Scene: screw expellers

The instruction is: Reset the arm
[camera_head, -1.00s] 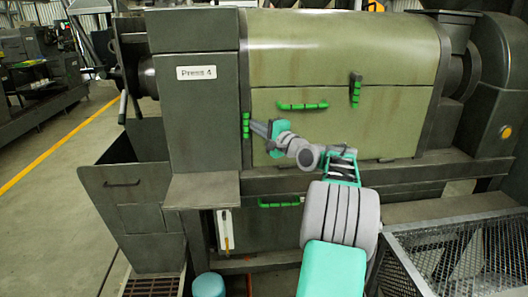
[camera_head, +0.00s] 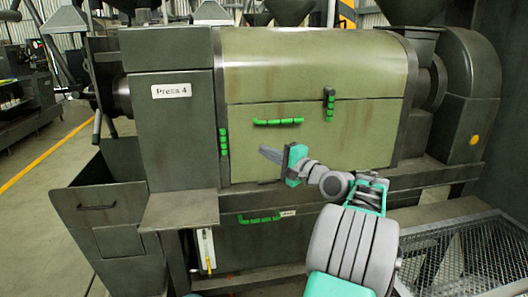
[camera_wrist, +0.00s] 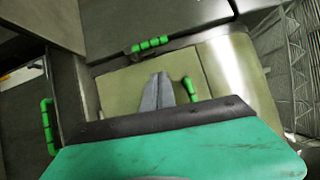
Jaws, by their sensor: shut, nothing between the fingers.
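My gripper (camera_head: 268,154) is at the middle of the head view, in front of the lower olive door (camera_head: 350,140) of the press marked Press 4. Its grey fingers are together and hold nothing. In the wrist view the fingers (camera_wrist: 158,92) point at an olive panel. My gripper is apart from the green handles as far as I can tell: the horizontal handle (camera_head: 278,122) is above it, and the vertical handle (camera_head: 223,142) is to its left.
A green vertical handle (camera_head: 329,105) is at the upper right of the door, and another green handle (camera_head: 259,219) is on the lower panel. A mesh-topped bin (camera_head: 455,255) stands at the right. An open grey hopper (camera_head: 98,205) is at the left. Open floor (camera_head: 30,220) lies further left.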

